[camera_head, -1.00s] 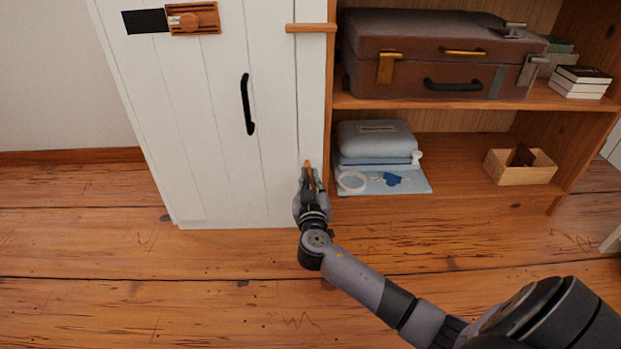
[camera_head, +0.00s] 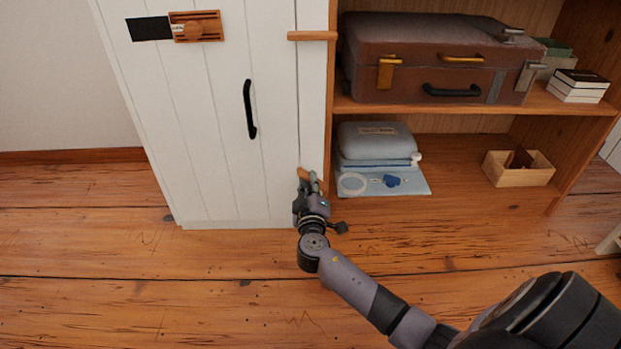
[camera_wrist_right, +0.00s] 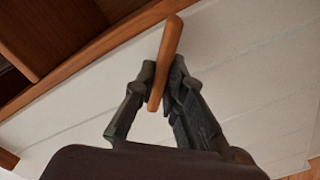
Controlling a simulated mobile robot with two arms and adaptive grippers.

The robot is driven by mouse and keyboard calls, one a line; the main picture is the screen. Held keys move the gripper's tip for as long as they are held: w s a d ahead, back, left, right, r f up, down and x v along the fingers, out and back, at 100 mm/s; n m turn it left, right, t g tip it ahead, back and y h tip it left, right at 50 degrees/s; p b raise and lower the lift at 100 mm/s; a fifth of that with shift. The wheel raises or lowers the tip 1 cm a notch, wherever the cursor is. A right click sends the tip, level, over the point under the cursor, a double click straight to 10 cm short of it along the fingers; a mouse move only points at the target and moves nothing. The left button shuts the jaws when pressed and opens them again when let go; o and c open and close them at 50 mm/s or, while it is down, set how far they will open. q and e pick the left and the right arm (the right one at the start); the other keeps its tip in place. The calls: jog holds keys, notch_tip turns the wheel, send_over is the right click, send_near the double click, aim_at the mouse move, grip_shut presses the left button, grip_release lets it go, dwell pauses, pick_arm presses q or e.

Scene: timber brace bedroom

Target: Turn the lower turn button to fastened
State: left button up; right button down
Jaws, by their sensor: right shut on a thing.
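The lower turn button (camera_head: 305,173) is a small wooden bar low on the right edge of the white cabinet. It stands slanted, its upper end toward the left, between upright and level. My right gripper (camera_head: 313,184) is at it and partly hides it. In the right wrist view the button (camera_wrist_right: 172,42) sits between the two dark fingers of my right gripper (camera_wrist_right: 158,80), which are shut on it. The upper turn button (camera_head: 312,36) lies level across the door edge and the wooden frame. My left gripper is not in view.
The shelf at right holds a brown suitcase (camera_head: 430,62), a blue case (camera_head: 376,139) and a wooden box (camera_head: 518,171). Open plank floor (camera_head: 150,290) lies in front.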

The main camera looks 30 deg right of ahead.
jog(key=n+p, duration=0.2)
jog(key=n, duration=0.3)
jog(key=shift+w+a, duration=0.1)
jog(key=shift+f+n+p, duration=0.2)
jog(key=shift+n+p, duration=0.3)
jog(key=shift+n, duration=1.1)
jog(key=c, duration=1.7)
grip_release()
jog(key=shift+o, duration=0.2)
